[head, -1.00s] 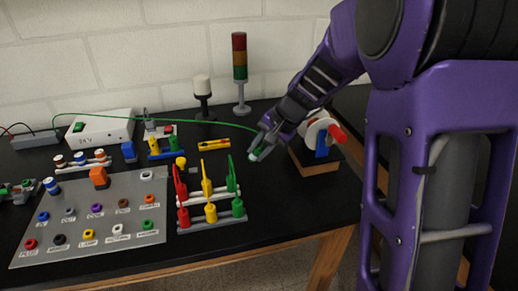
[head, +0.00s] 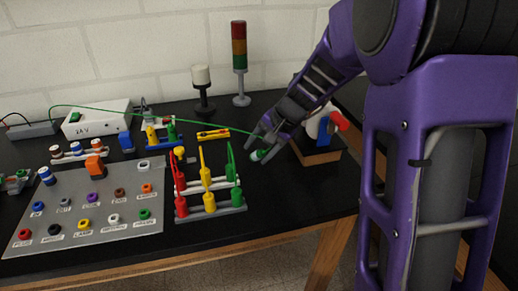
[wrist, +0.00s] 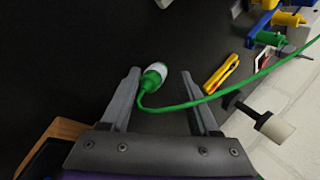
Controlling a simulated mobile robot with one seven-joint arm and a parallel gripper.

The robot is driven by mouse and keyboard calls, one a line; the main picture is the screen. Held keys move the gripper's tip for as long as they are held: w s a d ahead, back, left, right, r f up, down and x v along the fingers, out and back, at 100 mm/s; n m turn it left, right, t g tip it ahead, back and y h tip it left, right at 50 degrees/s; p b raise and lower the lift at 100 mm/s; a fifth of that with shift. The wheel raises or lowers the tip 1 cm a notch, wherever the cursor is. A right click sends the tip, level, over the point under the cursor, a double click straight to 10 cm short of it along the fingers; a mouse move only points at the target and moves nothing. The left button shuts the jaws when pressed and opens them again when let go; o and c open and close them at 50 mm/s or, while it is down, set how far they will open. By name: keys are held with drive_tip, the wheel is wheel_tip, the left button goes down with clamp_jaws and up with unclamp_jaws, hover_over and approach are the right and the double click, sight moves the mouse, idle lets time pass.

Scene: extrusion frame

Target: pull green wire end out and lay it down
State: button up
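The green wire (head: 180,116) runs from the white 24 V box (head: 97,122) across the back of the table toward my gripper. Its end is a green plug with a pale band (head: 260,155), just below my fingertips on the black table. My gripper (head: 262,143) is above the table, left of the wooden block. In the wrist view, the two fingers of my gripper (wrist: 160,73) are spread apart. The plug (wrist: 154,74) shows between the fingertips with gaps on both sides, and the wire (wrist: 180,105) curves away to the upper right.
A rack of red, yellow and green plugs (head: 209,202) stands left of the gripper. A grey socket panel (head: 75,225) lies farther left. A yellow tool (head: 213,134) and a stack light (head: 240,60) are behind. A wooden block (head: 317,157) is close on the right. The table front is clear.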

drive_tip(key=p+v, duration=0.2)
drive_tip(key=v, duration=1.5)
drive_tip(key=shift+r+p, duration=0.2)
drive_tip(key=shift+p, duration=0.2)
drive_tip(key=shift+s+d, duration=0.1)
drive_tip(key=shift+s, duration=0.05)
